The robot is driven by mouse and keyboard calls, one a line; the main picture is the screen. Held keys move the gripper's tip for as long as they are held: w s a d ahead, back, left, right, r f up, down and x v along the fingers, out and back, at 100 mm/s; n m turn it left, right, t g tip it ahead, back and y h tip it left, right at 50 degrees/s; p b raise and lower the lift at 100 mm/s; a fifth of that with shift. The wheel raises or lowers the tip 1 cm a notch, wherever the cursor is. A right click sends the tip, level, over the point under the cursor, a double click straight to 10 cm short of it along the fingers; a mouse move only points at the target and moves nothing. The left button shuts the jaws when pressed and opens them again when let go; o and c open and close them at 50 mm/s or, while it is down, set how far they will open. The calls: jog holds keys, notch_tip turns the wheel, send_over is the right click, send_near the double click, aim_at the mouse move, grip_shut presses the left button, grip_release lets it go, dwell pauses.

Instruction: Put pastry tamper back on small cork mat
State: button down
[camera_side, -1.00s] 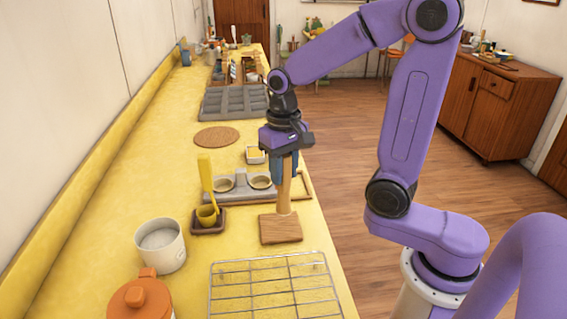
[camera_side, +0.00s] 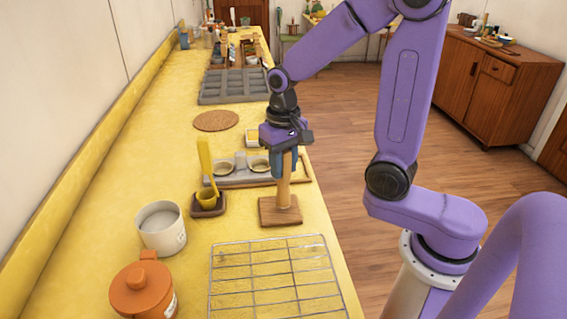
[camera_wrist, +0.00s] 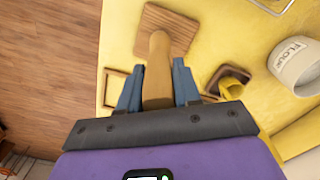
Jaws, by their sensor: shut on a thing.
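My gripper (camera_side: 286,172) is shut on the pastry tamper, a pale wooden rod (camera_side: 285,190) held upright. The tamper also shows between the fingers in the wrist view (camera_wrist: 158,75). Its lower end is over a square brown wooden board (camera_side: 268,215) and looks at or very near its top; I cannot tell whether they touch. The board also shows in the wrist view (camera_wrist: 180,25). A round brown cork mat (camera_side: 216,121) lies flat and bare on the yellow counter, farther back and left of my gripper.
A grey holder with round cups (camera_side: 240,172) stands just behind and left of the tamper. A wire rack (camera_side: 275,275), white canister (camera_side: 162,230) and orange pot (camera_side: 143,290) are in front. A grey divided tray (camera_side: 235,86) is behind.

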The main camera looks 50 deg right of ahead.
jog(key=shift+f, duration=0.65)
dwell(0.4)
jog(key=c, duration=1.4)
grip_release()
jog(key=shift+o, duration=1.4)
jog(key=o, duration=0.5)
jog(key=shift+c, duration=0.4)
